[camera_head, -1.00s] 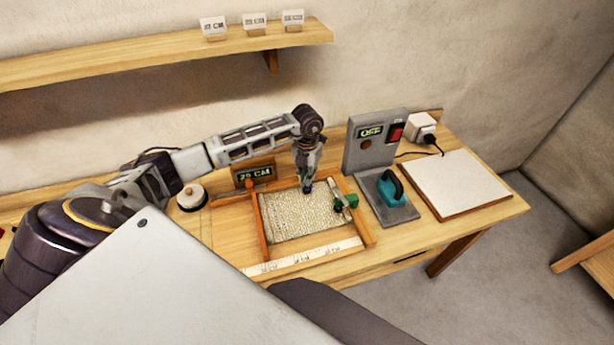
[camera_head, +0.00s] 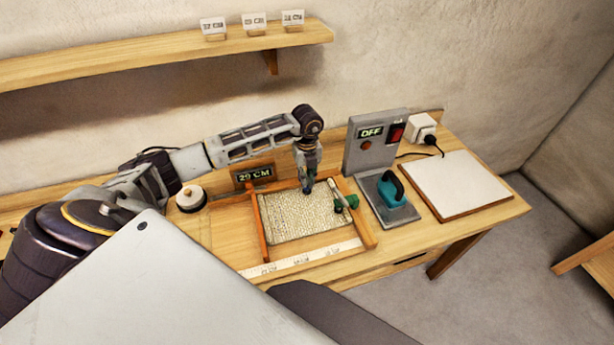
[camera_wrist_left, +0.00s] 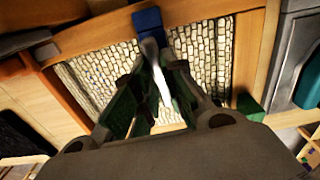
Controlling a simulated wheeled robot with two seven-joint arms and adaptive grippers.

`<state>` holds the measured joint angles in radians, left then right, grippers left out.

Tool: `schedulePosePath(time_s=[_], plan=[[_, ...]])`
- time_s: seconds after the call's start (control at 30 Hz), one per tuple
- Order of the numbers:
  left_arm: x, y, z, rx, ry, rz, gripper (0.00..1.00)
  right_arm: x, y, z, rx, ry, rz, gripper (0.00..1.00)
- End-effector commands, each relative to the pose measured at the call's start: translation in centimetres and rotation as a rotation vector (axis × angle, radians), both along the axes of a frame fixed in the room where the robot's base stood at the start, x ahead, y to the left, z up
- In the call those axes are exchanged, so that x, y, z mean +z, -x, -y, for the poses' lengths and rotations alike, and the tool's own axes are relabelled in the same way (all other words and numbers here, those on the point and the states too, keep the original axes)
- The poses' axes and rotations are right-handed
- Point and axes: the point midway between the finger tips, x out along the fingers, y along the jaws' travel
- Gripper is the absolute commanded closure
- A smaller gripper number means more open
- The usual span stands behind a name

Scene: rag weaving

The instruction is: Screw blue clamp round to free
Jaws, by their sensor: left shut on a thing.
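The blue clamp (camera_wrist_left: 148,20) sits at the far wooden bar of the loom frame (camera_head: 264,240), at the top middle of the left wrist view. My left gripper (camera_head: 307,188) points down over the far right part of the frame. In the left wrist view its fingers (camera_wrist_left: 153,52) come together at the blue clamp's near end, shut on it. The fingers hide part of the clamp, and its screw cannot be made out. The pale woven rag (camera_head: 295,216) lies stretched in the frame below. My right gripper is not in view.
A green clamp (camera_head: 345,203) sits on the frame's right side. Right of it are a teal-handled iron (camera_head: 391,190) on a grey plate, a grey switch box (camera_head: 372,150) reading OFF, and a white board (camera_head: 455,185). A 29 CM sign (camera_head: 254,175) stands behind the frame.

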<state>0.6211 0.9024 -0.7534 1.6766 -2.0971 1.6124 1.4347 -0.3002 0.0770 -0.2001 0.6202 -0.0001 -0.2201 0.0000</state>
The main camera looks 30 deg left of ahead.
Motion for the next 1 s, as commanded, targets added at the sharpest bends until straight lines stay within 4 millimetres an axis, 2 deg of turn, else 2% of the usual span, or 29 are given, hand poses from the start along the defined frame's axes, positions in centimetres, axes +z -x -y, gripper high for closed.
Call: schedulePosePath(time_s=[1.0], plan=[[0.3,-0.1,-0.1,0.825,-0.001,0.005,1.0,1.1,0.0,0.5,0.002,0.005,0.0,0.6]])
